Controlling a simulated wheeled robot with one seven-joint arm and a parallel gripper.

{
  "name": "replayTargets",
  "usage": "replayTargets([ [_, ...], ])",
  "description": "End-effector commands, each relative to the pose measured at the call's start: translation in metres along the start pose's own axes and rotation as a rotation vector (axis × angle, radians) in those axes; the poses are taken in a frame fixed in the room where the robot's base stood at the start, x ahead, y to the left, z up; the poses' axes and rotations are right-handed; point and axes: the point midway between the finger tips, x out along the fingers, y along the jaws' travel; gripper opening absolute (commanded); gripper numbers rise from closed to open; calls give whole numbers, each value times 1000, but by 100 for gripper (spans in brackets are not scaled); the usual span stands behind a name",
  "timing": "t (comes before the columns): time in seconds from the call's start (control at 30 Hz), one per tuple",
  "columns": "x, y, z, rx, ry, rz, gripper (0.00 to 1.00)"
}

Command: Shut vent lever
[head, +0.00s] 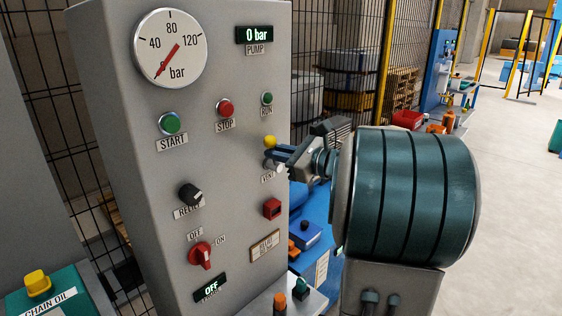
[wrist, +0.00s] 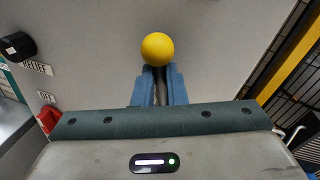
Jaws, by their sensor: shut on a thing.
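The vent lever has a yellow ball knob (head: 270,141) and sits at the right side of the grey panel's face, above a partly hidden VENT label (head: 267,178). My gripper (head: 272,158) is at the lever, just below the knob. In the wrist view, the blue fingers (wrist: 159,78) are shut on the grey lever rod, and the yellow knob (wrist: 157,48) stands clear beyond their tips. The lever's pivot is hidden behind my gripper.
The grey control panel (head: 115,130) carries a pressure gauge (head: 171,49), a pump display (head: 259,34) reading 0 bar, green START (head: 171,123) and red STOP (head: 225,107) buttons, a RELIEF knob (head: 190,194) and a red rotary switch (head: 201,254). Mesh fencing stands behind.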

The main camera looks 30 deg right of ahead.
Motion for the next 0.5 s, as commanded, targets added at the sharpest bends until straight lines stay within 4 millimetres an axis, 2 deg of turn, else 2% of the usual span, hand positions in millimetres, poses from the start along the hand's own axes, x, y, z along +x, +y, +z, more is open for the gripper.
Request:
replayTargets([
  [0.03,1,5,-6,-50,8,0,0],
  [0.5,5,28,-12,-489,94,-1,0],
])
